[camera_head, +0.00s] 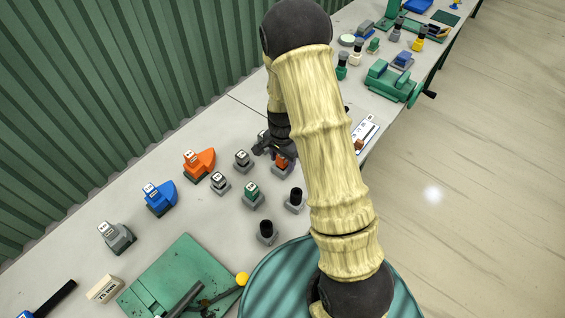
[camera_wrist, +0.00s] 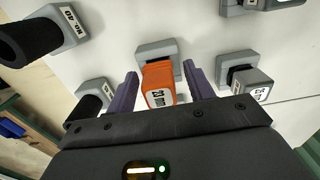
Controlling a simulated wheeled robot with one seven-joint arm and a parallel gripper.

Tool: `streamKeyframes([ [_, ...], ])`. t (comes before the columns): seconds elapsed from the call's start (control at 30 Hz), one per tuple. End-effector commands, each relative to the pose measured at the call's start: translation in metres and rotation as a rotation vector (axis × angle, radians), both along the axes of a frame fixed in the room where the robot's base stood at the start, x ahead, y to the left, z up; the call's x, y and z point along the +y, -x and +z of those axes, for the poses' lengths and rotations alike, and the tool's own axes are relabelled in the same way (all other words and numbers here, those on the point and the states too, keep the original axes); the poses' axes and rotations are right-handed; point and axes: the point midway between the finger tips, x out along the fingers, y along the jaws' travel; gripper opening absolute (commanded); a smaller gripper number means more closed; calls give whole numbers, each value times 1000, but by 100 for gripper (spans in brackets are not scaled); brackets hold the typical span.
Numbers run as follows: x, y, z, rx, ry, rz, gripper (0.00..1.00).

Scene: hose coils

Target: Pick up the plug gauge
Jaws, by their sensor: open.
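An orange piece (camera_wrist: 158,82) with a white label stands in a grey square base (camera_wrist: 157,49). It looks like the plug gauge, but I cannot be sure which piece bears that name. My gripper (camera_wrist: 162,70) is open, with one purple-grey finger on each side of the orange piece. A gap shows between it and the fingers, and nothing is gripped. In the head view, the orange piece (camera_head: 282,161) shows just below my gripper (camera_head: 271,149), partly hidden by it and my arm.
Black-handled pieces in grey bases (camera_head: 295,200) (camera_head: 266,232) stand nearby, with a green one (camera_head: 252,196) and grey ones (camera_head: 243,160) (camera_head: 220,183) to the left. Larger orange (camera_head: 199,164), blue (camera_head: 160,198) and grey (camera_head: 117,237) blocks stand along the wall. A green vise (camera_head: 392,82) sits farther up the bench.

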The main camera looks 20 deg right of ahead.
Motion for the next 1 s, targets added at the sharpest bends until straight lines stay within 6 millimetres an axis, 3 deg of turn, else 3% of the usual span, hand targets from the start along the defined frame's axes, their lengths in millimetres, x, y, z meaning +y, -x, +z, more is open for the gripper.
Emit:
streamKeyframes([
  [0.17, 0, 0, 0, 0, 0, 0, 53],
  [0.43, 0, 0, 0, 0, 0, 0, 0],
  [0.77, 0, -1, 4, -1, 0, 0, 0],
  [1.0, 0, -1, 30, -5, 0, 0, 0],
])
